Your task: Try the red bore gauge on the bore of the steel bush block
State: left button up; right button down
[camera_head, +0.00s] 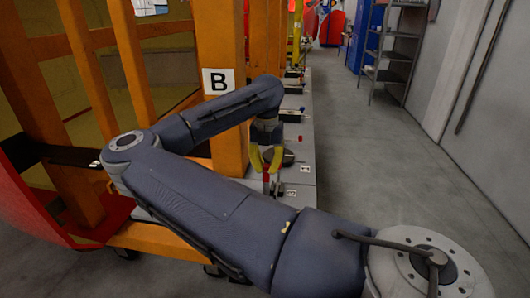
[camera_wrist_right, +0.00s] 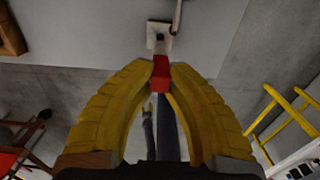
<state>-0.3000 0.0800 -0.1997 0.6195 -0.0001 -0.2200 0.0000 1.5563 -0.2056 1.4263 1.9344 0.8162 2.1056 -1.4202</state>
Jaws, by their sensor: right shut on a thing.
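My right gripper (camera_head: 266,169) has yellow fingers pointing down over the grey bench ledge by the orange post. It is shut on the red bore gauge (camera_head: 266,178). In the right wrist view the red part of the gauge (camera_wrist_right: 160,74) sits between the fingertips. A small pale square piece (camera_wrist_right: 152,43) with a dark centre lies just beyond the fingertips; I cannot tell for sure whether it is the steel bush block, or whether the gauge touches it. A dark round thing (camera_head: 287,157) is beside the gripper in the head view. My left gripper is out of view.
The grey ledge (camera_head: 306,138) runs away along the orange frame, with small numbered tags and several small items. An orange post (camera_head: 222,140) with a "B" sign stands close to my right arm. The grey floor to the right is clear; metal shelves (camera_head: 392,55) stand far back.

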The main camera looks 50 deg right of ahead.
aim_at(267, 181)
dwell(0.5)
jog(key=shift+f, duration=2.7)
jog(key=shift+f, duration=0.4)
jog(key=shift+r, duration=0.15)
jog(key=shift+r, duration=2.85)
